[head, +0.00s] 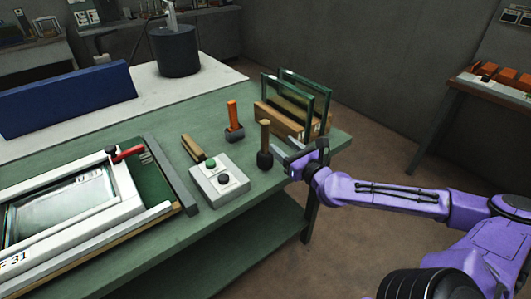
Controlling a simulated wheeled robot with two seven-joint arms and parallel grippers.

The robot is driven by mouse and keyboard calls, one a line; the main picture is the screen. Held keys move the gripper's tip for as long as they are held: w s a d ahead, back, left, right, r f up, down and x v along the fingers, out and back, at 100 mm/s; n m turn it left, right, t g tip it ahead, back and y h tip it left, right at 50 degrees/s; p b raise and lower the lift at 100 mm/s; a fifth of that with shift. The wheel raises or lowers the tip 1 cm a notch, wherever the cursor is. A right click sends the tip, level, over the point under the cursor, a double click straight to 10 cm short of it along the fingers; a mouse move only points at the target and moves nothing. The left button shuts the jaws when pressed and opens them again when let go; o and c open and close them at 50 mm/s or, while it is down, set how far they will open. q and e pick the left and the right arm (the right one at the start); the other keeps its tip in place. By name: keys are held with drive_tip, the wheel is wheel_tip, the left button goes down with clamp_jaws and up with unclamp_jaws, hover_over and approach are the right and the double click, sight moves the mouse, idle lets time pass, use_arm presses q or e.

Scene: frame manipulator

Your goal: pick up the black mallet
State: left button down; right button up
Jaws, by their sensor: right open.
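The black mallet (265,159) stands head down on the green table near its right edge. Its light wooden handle points up. My right gripper (284,154) comes in from the right, with its open fingers pointing left toward the mallet, just right of its head. A small gap seems to lie between them, and nothing shows in the jaws. My left gripper is not in view.
Left of the mallet are an orange-handled hammer (233,121), a wooden-handled tool (193,147) and a white button box (218,183). Behind it, glass panes (305,92) stand in a wooden rack (279,119). A white frame (84,219) lies at the left on the green table (237,215).

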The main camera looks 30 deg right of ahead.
sight(267, 132)
drive_tip(key=w, duration=0.2)
drive_tip(key=w+a, duration=0.1)
drive_tip(key=w, duration=0.1)
drive_tip(key=shift+w, duration=0.1)
drive_tip(key=w+p, duration=0.1)
drive_tip(key=w, duration=0.1)
drive_tip(key=w+r+p, duration=0.1)
drive_tip(key=shift+w, duration=0.35)
drive_tip(key=shift+w+f, duration=0.15)
drive_tip(key=shift+w, duration=0.45)
drive_tip(key=shift+s, duration=0.1)
drive_tip(key=c, duration=1)
